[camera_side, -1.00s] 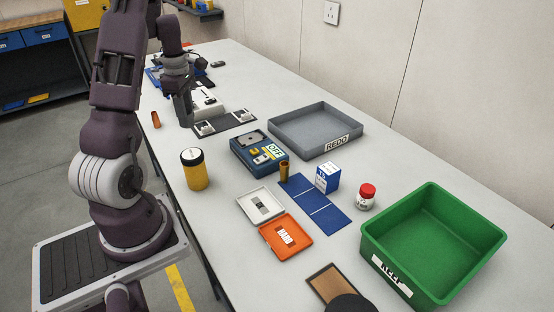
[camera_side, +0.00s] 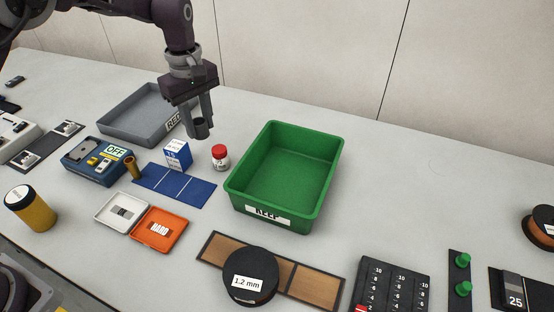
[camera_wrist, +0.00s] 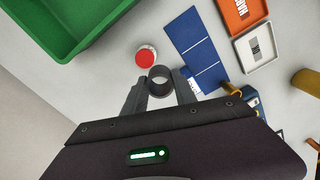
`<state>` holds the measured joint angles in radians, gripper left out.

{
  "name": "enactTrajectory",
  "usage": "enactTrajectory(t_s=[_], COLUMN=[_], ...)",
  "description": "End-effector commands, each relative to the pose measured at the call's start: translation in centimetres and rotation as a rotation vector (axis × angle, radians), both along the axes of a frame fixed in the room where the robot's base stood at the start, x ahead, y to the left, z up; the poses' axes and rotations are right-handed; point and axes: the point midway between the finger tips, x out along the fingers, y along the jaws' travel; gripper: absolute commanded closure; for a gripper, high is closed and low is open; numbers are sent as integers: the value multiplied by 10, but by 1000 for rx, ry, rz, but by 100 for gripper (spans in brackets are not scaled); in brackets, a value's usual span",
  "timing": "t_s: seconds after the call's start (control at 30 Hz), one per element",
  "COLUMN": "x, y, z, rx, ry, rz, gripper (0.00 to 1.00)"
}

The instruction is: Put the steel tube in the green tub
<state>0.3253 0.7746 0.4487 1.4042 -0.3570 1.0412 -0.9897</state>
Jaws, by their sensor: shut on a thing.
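My gripper (camera_side: 199,120) is shut on a short dark grey steel tube (camera_side: 201,129), held upright above the table. In the side view it hangs to the left of the green tub, in front of the grey tray. In the wrist view the open round end of the tube (camera_wrist: 160,80) shows between my fingertips (camera_wrist: 160,92). The green tub (camera_side: 232,192), with a KEEP label on its front, stands on the table and its visible inside is empty. It also shows at the upper left of the wrist view (camera_wrist: 75,50).
A red-capped jar (camera_side: 220,157) stands between the tube and the tub. A blue-and-white box (camera_side: 178,155) and a brass-coloured tube (camera_side: 133,168) stand by a blue mat (camera_side: 195,194). The grey REDO tray (camera_side: 125,113) is behind left. Black spool (camera_side: 250,276) lies in front.

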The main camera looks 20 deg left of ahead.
Motion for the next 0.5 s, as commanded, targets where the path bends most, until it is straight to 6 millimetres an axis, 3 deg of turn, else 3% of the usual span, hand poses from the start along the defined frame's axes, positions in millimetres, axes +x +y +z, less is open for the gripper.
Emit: enactTrajectory(t_s=[0.03, 0.1, 0.2, 0.33, 0.43, 0.5], x=[-3, -10, -23, -38, -43, -45], y=[-35, -79, -128, -166, -177, -179], z=[0, 0, 0, 1, -5, -21], rx=[0, 0, 0, -1, 0, 0], ry=[0, -1, 1, 2, 4, 8], rz=[-77, -173, -282, -367, -393, -398], gripper=[100, 100, 100, 100, 100, 100])
